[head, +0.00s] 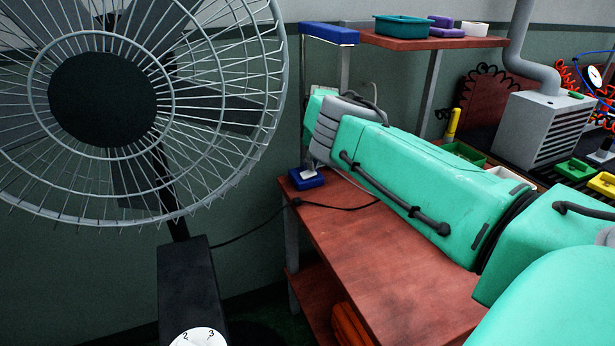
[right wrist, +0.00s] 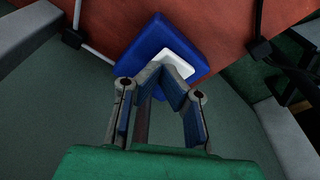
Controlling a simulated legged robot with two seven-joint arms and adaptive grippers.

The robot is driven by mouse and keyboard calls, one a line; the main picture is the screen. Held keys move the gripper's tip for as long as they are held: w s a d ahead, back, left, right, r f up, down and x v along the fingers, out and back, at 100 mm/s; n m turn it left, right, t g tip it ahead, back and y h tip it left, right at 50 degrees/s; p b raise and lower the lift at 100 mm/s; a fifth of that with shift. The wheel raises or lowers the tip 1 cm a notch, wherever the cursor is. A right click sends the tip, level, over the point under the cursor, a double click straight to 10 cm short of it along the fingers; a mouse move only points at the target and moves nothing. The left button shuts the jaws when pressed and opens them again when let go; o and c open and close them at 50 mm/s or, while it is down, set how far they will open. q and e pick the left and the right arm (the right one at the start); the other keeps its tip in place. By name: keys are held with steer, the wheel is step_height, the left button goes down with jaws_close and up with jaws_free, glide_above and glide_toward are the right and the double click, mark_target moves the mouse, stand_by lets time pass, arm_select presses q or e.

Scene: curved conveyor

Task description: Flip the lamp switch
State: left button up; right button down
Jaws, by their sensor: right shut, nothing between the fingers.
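The lamp switch is a blue box (head: 307,181) with a white rocker at the far left corner of the red-brown table. In the right wrist view the blue box (right wrist: 146,41) lies just beyond my fingertips, with its white rocker (right wrist: 180,64) facing me. My right gripper (right wrist: 163,76) is shut and empty, its tips meeting at the rocker's lower left edge. I cannot tell whether they touch it. In the head view my teal right arm reaches from the right towards the switch and hides most of the gripper. My left gripper is not in view.
A caged fan (head: 103,92) stands at the left, close to the table's end. A black cable runs from the switch area along the table (head: 345,245). A raised shelf (head: 430,42) carries trays behind my arm. A grey vented box (head: 545,130) stands at the right.

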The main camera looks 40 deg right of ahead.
steer(key=shift+f+b, duration=0.3)
steer(key=shift+f, duration=0.15)
steer(key=shift+r, duration=0.15)
steer(key=shift+r+p, duration=2.15)
steer(key=shift+r, duration=1.3)
